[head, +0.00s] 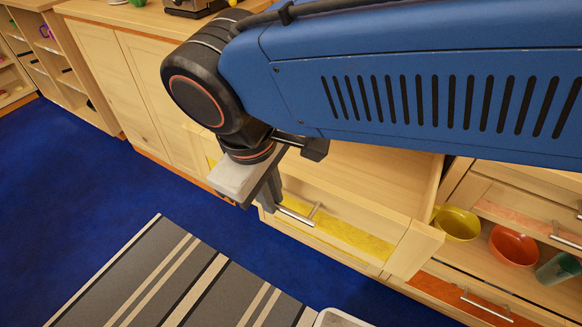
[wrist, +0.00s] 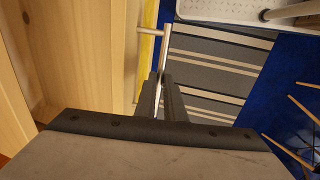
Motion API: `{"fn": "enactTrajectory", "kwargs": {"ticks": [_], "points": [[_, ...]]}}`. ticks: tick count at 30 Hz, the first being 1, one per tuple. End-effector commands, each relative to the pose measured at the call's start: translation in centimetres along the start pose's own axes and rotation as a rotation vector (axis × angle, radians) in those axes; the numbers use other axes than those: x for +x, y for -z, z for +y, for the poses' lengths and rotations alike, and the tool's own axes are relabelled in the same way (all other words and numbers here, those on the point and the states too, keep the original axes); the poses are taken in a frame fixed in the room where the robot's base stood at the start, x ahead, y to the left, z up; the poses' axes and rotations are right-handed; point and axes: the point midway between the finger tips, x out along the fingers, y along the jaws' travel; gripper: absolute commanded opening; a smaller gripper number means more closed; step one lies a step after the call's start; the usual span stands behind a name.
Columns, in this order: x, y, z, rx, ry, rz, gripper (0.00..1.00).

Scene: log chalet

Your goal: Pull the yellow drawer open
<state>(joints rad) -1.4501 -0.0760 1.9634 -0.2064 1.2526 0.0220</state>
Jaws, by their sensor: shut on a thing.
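The yellow drawer (head: 352,236) has a light wood front with a yellow band and a metal bar handle (head: 312,214). It stands out from the cabinet, with part of its inside and its right end showing in the head view. My gripper (head: 274,204) is at the left part of the handle, its fingers shut on the bar. In the wrist view my gripper's fingers (wrist: 164,92) close around the handle (wrist: 165,45), beside the yellow band (wrist: 147,45). The arm hides part of the drawer and the cabinet above it.
A yellow bowl (head: 457,223), an orange bowl (head: 513,246) and a dark green cup (head: 557,268) stand on a shelf at right. An orange-banded drawer (head: 462,297) is below them. A striped rug (head: 185,280) lies on the blue floor (head: 70,190), which is clear at left.

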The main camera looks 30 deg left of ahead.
Motion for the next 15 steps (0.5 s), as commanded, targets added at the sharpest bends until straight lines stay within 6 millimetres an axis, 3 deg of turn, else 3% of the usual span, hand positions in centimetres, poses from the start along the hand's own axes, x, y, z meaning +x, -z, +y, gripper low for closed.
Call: {"fn": "enactTrajectory", "kwargs": {"ticks": [6, 15], "points": [[-0.8, 0.1, -3.7, -0.004, 0.0, 0.003, 0.0], [-1.2, 0.1, -5.6, 0.0, 0.0, 0.003, 0.0]]}}
